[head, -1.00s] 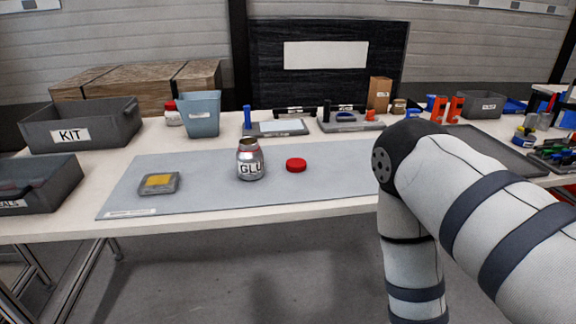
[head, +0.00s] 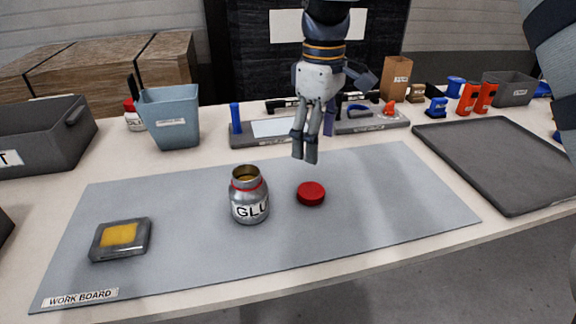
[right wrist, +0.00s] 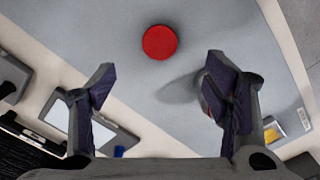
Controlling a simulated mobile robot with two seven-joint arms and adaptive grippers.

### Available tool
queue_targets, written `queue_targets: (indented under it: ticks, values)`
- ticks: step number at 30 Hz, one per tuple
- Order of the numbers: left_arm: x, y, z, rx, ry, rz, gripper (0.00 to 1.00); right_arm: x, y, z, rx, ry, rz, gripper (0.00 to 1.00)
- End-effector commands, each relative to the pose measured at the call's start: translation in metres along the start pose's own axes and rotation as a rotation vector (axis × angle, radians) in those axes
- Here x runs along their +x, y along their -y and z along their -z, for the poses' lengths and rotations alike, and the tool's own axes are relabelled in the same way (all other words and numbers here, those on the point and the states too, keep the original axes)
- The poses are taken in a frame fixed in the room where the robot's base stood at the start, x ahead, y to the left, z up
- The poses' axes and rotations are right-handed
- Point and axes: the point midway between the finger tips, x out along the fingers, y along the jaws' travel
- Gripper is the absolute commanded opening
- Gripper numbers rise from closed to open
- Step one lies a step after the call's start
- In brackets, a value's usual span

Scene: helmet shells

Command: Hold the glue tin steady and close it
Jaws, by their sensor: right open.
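The glue tin (head: 249,197) is a silver jar lettered "GLU", standing upright and uncovered on the grey work board (head: 385,185). Its red lid (head: 311,194) lies flat on the board to the right of the tin, apart from it. My right gripper (head: 305,158) points down above and behind the lid, with nothing between its fingers. In the right wrist view the gripper (right wrist: 163,85) shows open, with the red lid (right wrist: 160,42) beyond the fingertips. The tin is mostly hidden behind one finger there. My left gripper is not in view.
A grey case with a yellow pad (head: 120,238) sits at the board's left. A blue bin (head: 170,118) and tool trays (head: 270,130) stand behind the board. A dark tray (head: 500,165) lies at the right. The board's right part is clear.

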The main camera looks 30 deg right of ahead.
Motion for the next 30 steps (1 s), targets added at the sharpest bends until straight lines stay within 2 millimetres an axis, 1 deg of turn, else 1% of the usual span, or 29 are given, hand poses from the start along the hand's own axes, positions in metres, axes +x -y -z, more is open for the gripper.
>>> queue_targets:
  ticks: [11,13,14,17,18,22,25,30]
  values:
    - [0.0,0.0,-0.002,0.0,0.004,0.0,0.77,0.0,0.0,0.0,0.001,0.0,0.0,0.7]
    - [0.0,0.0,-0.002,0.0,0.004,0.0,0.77,0.003,0.0,0.0,0.001,0.002,0.002,0.7]
    - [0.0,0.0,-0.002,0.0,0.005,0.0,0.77,0.007,0.001,-0.001,0.001,0.003,0.003,0.7]
    - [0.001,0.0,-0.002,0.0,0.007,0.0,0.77,0.026,0.001,-0.001,0.001,0.004,0.004,0.7]
    - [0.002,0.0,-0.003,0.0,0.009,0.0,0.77,0.035,0.001,-0.001,0.001,0.006,0.005,0.7]
    - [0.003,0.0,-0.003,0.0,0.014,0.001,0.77,0.058,0.001,0.0,0.001,0.004,0.003,0.7]
    - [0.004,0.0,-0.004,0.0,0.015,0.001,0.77,0.067,0.001,0.0,0.001,0.003,0.002,0.7]
    - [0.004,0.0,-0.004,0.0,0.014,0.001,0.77,0.069,0.0,0.0,0.001,0.0,0.0,0.7]
